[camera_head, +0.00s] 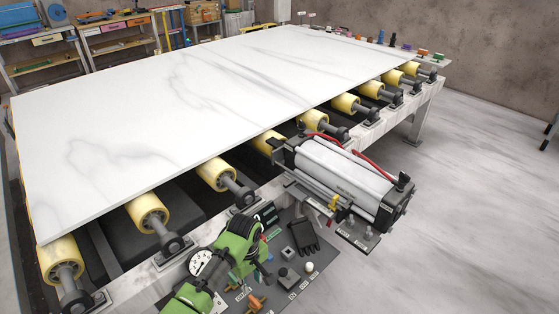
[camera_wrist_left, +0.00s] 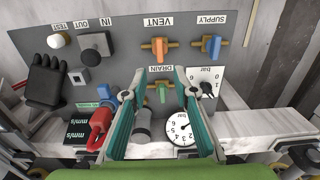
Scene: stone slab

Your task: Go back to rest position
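My left gripper (camera_head: 262,262) is at the bottom centre of the head view, over the control panel (camera_head: 325,255) at the front of the roller frame. In the left wrist view its two teal fingers (camera_wrist_left: 155,88) are spread apart with nothing held between them. The green DRAIN valve handle (camera_wrist_left: 161,90) shows between the fingertips; I cannot tell whether they touch it. My right gripper is in neither view.
A white stone slab (camera_head: 200,95) lies on yellow rollers (camera_head: 217,173). A pneumatic cylinder (camera_head: 345,180) stands beside the panel. A gauge (camera_wrist_left: 182,130), a red padlock (camera_wrist_left: 99,125) and a black glove (camera_wrist_left: 45,82) are near my fingers. The floor at right is clear.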

